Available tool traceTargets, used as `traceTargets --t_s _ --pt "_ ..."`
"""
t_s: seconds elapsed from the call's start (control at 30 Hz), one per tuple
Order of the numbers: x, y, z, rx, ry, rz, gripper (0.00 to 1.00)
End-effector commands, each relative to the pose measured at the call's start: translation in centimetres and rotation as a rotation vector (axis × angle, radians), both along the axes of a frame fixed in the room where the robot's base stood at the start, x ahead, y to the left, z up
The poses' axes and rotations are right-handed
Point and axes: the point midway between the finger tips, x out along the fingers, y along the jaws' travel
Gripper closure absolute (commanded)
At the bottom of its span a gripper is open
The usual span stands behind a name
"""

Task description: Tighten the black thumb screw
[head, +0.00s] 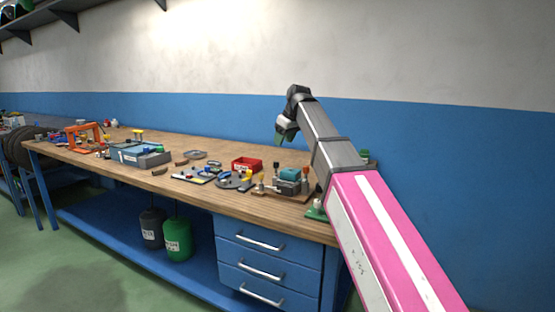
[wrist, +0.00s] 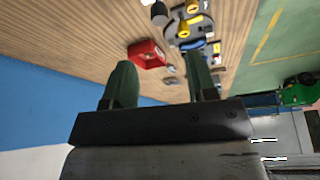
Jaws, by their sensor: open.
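A small fixture (head: 290,186) with a teal block on top stands on a wooden board near the right end of the bench. A dark-topped knob (head: 276,165) stands upright at its back left; it may be the black thumb screw, but it is too small to be sure. In the wrist view a dark-capped post (wrist: 159,13) shows at the top edge; I cannot tell if it is the same part. My gripper (head: 282,138) is in the air above and behind the fixture, apart from it. Its two green fingers (wrist: 160,75) are open and empty.
A red bin (head: 246,164) stands left of the fixture, also between the fingers in the wrist view (wrist: 147,53). A round dark plate (head: 235,181) with yellow knobs is in front of it. A grey-blue box (head: 140,155) and orange frame (head: 84,138) stand further left. The wall is behind.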

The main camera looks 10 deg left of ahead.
Motion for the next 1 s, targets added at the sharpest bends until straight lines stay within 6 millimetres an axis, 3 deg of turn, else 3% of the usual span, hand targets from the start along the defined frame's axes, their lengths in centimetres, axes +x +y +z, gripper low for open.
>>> traceTargets --t_s 0.6,1.0 --pt "1.9 2.8 -8.2 -0.001 0.001 0.000 0.48" --pt "2.3 3.3 -9.8 -0.001 -0.001 0.000 0.48"
